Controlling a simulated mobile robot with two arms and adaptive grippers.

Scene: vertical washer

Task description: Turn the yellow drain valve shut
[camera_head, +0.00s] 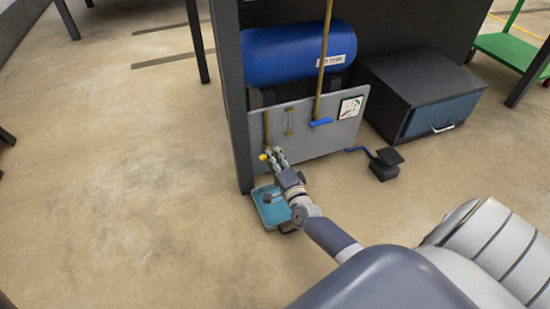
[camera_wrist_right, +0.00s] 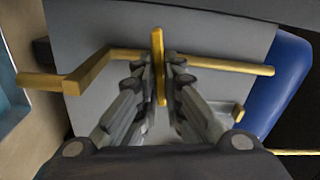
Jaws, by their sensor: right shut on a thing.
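The yellow drain valve (camera_head: 264,157) shows as a small yellow spot low at the left end of the grey panel, below a brass pipe (camera_head: 266,125). My right gripper (camera_head: 275,156) is at it and covers most of it. In the right wrist view the flat yellow valve handle (camera_wrist_right: 158,65) stands upright between the two fingertips of my right gripper (camera_wrist_right: 159,75), which are shut on it. There the handle lies across the yellow pipe (camera_wrist_right: 225,66), roughly at a right angle to it. My left gripper is in neither view.
The grey panel (camera_head: 335,137) stands under a blue tank (camera_head: 297,52). A dark post (camera_head: 232,110) rises close left of the valve. A blue tray (camera_head: 262,200) lies on the floor below my right gripper. A foot pedal (camera_head: 383,166) and grey cabinet (camera_head: 410,85) stand right.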

